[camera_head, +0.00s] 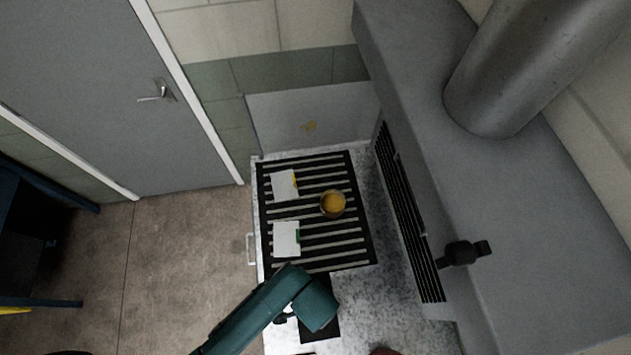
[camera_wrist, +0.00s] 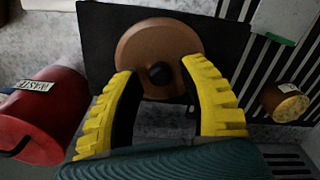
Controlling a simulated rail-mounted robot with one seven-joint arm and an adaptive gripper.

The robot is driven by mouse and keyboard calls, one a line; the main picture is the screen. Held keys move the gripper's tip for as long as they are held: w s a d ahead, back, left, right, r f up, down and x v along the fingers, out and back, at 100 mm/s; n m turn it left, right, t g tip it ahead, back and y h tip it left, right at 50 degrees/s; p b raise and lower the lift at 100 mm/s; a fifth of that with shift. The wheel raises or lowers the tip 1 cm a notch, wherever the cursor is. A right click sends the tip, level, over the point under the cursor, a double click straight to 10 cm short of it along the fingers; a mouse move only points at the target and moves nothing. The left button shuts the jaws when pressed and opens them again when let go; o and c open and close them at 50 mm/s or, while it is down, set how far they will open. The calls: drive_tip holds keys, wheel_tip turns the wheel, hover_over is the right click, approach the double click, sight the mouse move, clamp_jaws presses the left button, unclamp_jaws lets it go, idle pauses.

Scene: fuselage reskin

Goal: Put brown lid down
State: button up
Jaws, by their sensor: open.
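The brown lid (camera_wrist: 140,46) is a round disc with a black knob (camera_wrist: 160,74) at its middle. In the wrist view it appears to lie flat on a black mat (camera_wrist: 105,40). My gripper (camera_wrist: 161,70) has two yellow ribbed fingers, spread apart, one on each side of the knob. I cannot tell whether either finger touches the lid. In the head view my teal arm reaches over the black mat (camera_head: 322,325) and hides the lid.
A red canister (camera_wrist: 50,110) with a waste label stands left in the wrist view. A slatted black rack (camera_head: 330,262) holds two white cards (camera_head: 284,185) (camera_head: 286,240) and a brown cup (camera_head: 332,204) with yellow contents. A grey hood (camera_head: 400,90) borders the bench's right side.

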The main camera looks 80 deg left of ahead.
wheel_tip(320, 180, up, 11)
drive_tip(key=shift+f, duration=0.15)
idle(0.5)
